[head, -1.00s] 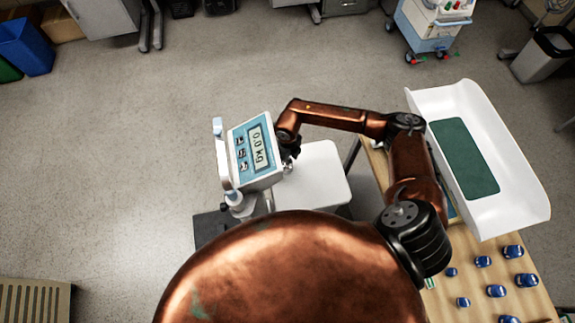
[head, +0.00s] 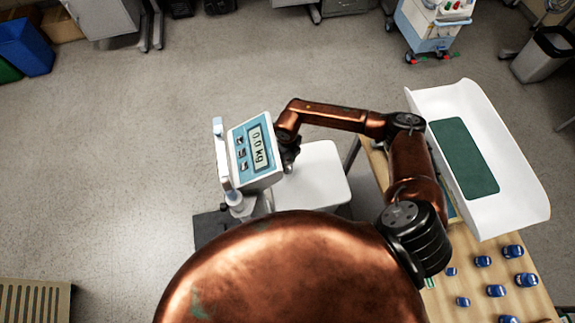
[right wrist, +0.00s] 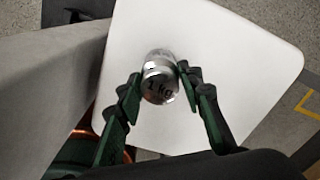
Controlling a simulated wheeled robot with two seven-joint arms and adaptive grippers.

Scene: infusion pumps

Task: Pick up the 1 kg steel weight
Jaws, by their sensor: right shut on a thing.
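The 1 kg steel weight (right wrist: 158,84) is a shiny cylinder marked "1 kg", seen from above in the right wrist view. My right gripper (right wrist: 160,80) has its green-padded fingers on either side of it and is shut on it. The weight is over the white plate of a scale (right wrist: 220,50); I cannot tell whether it touches the plate. In the head view my right gripper (head: 289,158) is between the scale's display and plate (head: 318,176), and the weight is hidden there. My left gripper is not in view.
The scale's display (head: 257,147) reads 0.0 kg and stands close to my right gripper. A wooden table (head: 440,300) at the right holds a white baby-scale tray (head: 420,98) with a green mat, and several small blue objects (head: 496,291). Open floor lies left and beyond.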

